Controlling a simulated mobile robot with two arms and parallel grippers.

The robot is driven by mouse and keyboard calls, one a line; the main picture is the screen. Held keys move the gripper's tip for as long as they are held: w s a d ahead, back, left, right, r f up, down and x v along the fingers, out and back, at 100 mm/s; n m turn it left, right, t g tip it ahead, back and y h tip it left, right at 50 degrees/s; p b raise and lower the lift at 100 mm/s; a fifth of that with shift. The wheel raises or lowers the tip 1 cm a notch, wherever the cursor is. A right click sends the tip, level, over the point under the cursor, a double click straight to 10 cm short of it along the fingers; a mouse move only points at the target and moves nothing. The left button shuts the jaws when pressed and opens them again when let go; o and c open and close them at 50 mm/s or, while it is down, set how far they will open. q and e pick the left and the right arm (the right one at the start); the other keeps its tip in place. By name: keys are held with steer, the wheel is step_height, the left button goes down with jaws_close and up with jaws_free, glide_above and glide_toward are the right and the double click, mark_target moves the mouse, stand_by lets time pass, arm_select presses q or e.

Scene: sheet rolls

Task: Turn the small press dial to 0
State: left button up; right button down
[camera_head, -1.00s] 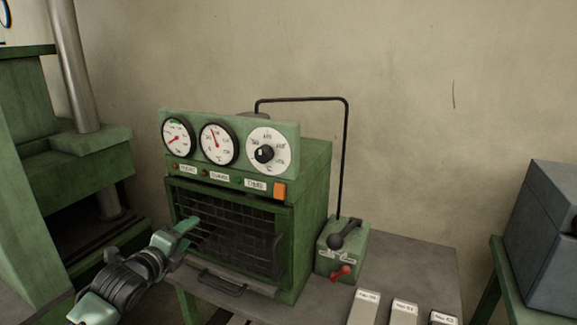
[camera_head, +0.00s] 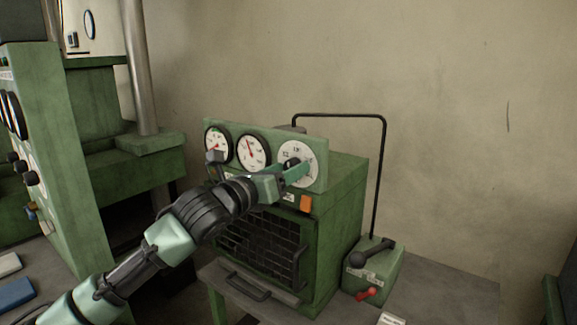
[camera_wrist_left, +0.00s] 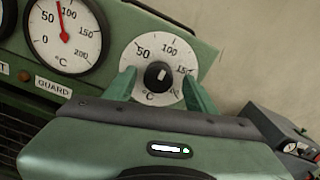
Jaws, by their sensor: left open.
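The small green press (camera_head: 345,215) has a white dial (camera_head: 311,157) with a black knob at the right end of its gauge panel. In the left wrist view the dial (camera_wrist_left: 152,50) shows 50, 100 and 150 around its black knob (camera_wrist_left: 157,77). A white mark on the knob points roughly upward; its exact reading is unclear. My left gripper (camera_wrist_left: 158,88) is open, with one green finger on each side of the knob and gaps visible. In the head view this gripper (camera_head: 294,174) is at the dial and partly covers it. My right gripper is out of view.
Two round gauges (camera_head: 252,151) sit left of the dial, with an orange switch (camera_head: 305,203) below it. A green lever box (camera_head: 372,270) stands right of the press. A larger green machine (camera_head: 50,165) is at the left.

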arm_select(q)
steer(key=shift+w, duration=0.3)
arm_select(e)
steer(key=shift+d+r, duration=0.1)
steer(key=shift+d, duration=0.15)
arm_select(q)
steer(key=shift+d, duration=0.1)
jaws_close()
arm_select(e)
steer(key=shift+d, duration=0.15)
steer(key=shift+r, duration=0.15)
